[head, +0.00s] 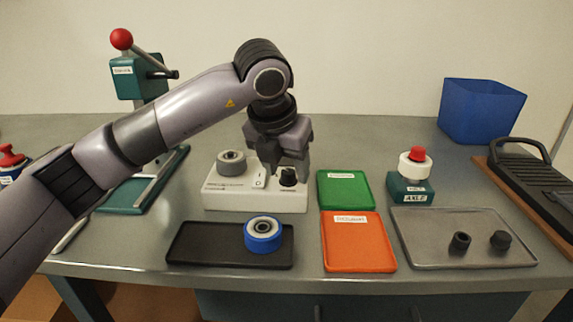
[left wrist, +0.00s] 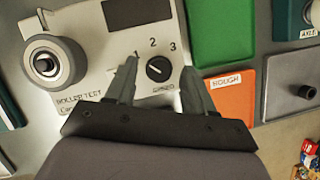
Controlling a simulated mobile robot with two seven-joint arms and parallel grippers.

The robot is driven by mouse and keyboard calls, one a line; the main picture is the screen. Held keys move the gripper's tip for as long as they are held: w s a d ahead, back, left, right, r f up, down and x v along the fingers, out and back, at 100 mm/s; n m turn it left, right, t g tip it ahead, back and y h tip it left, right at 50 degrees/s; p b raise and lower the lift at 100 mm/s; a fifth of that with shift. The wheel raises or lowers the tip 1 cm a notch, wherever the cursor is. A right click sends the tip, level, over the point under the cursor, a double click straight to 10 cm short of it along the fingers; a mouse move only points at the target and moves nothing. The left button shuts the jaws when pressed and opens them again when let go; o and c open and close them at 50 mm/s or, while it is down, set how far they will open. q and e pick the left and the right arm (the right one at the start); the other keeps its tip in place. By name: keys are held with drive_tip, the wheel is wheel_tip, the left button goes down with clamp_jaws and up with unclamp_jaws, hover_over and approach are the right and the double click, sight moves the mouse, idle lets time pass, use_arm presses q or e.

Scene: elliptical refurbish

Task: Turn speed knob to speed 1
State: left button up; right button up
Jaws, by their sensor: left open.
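The white roller tester (head: 253,199) stands mid-table. Its black speed knob (head: 288,177) is at its right end and also shows in the left wrist view (left wrist: 158,70), below the numbers 1, 2 and 3. A white mark crosses the knob's face on a slant; I cannot tell surely which number it points at. My left gripper (head: 281,165) is over the knob, pointing down. In the left wrist view its open fingers are on either side of the knob, apart from it, with a gap on each side. My right gripper is not in view.
A grey roller (head: 231,162) sits on the tester's left end. A black tray (head: 205,245) with a blue-rimmed wheel (head: 263,234) lies in front. Green (head: 345,190) and orange (head: 357,242) trays lie to the right. A teal press (head: 139,80) with a red-knobbed lever stands behind my left arm.

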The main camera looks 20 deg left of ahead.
use_arm(q)
drive_tip(key=v, duration=0.7)
idle(0.4)
